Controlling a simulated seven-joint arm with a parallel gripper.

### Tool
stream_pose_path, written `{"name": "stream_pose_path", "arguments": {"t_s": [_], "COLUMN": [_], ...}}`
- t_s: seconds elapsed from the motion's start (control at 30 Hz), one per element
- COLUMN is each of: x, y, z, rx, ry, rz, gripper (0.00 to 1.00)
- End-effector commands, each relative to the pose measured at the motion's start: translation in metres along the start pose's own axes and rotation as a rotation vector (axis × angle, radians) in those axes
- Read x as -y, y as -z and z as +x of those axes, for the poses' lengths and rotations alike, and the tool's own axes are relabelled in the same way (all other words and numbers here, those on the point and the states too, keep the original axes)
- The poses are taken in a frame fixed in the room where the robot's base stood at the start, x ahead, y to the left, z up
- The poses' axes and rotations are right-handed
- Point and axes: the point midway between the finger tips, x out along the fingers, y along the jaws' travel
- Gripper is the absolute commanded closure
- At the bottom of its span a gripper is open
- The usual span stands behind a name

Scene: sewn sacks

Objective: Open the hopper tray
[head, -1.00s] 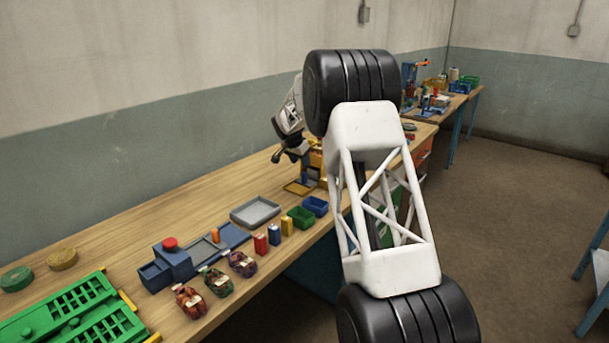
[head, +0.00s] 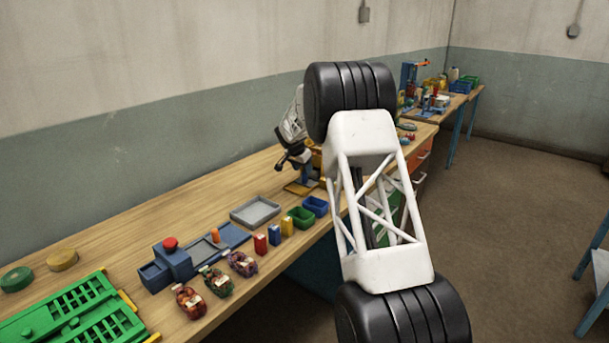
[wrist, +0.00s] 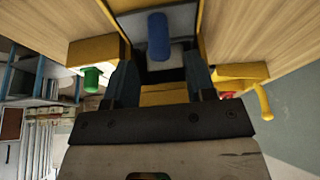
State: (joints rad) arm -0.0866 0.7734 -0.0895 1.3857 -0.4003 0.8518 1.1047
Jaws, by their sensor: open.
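A yellow machine stands on the bench, mostly hidden behind my arm in the head view; its yellow base (head: 297,188) shows. The wrist view shows its yellow frame (wrist: 92,52) around a grey tray-like part (wrist: 182,18), which seems to be the hopper tray. A blue cylindrical handle (wrist: 158,36) sits at that part. My gripper (wrist: 161,66) is open, its two dark fingers on either side of the handle's line, with the handle slightly beyond or between the tips. I cannot tell whether they touch it. In the head view my gripper (head: 285,162) is beside the machine.
A green knob (wrist: 92,78) and a yellow crank-like handle (wrist: 264,100) flank the machine. Along the bench lie a grey tray (head: 255,212), green (head: 300,218) and blue (head: 315,206) bins, and several small sacks (head: 217,282). The bench behind the grey tray is clear.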

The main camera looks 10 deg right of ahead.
Motion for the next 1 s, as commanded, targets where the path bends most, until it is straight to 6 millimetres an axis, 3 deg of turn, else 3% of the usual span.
{"name": "stream_pose_path", "arguments": {"t_s": [0.3, 0.77, 1.0], "x": [0.000, 0.000, 0.000], "y": [-0.001, -0.001, -0.001], "z": [0.031, 0.037, 0.037], "rx": [0.001, 0.001, 0.001], "ry": [-0.001, 0.000, 0.000], "rz": [-0.001, 0.000, 0.000], "gripper": [0.50, 0.50, 0.86]}}
